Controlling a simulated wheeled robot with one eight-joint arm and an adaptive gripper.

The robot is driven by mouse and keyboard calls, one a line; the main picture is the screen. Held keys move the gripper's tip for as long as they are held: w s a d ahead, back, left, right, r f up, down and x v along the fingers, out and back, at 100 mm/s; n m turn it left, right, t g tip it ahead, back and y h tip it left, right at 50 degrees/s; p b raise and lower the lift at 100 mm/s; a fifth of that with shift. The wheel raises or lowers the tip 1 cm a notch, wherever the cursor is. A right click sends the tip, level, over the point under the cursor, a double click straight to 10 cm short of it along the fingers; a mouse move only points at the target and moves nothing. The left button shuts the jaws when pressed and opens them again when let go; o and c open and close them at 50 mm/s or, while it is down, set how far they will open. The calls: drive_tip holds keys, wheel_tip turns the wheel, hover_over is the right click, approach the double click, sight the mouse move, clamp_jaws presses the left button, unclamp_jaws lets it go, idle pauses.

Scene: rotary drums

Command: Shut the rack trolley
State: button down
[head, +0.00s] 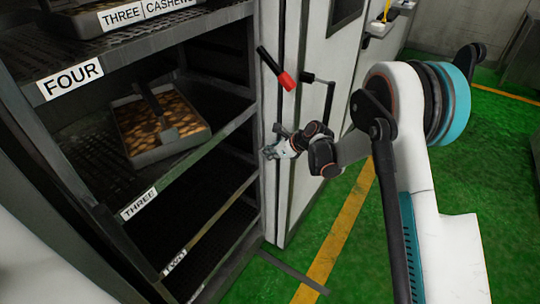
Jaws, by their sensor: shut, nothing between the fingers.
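The rack trolley (68,158) stands open-fronted at the left, with dark shelves labelled FOUR, THREE and TWO. A tall white door-like panel (278,212) stands upright at the right side of its opening. A black lever with a red end (277,68) shows near the panel's upper part, and a black bracket-like handle (327,92) is just right of it. My gripper (273,151) is shut and empty, beside the panel's edge below the red-ended lever. I cannot tell whether it touches the panel.
A metal tray (168,149) of brown nuts with a scoop sits on a shelf. A label reading THREE CASHEWS (140,12) is at the top. Green floor (355,265) with a yellow line (338,238) is open at the right. A dark flat bar (292,270) is near the floor.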

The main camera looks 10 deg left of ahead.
drive_tip(key=w+a, duration=0.5)
drive_tip(key=a, duration=0.7)
drive_tip(key=shift+w+a+r, duration=0.15)
drive_tip(key=shift+a, duration=0.2)
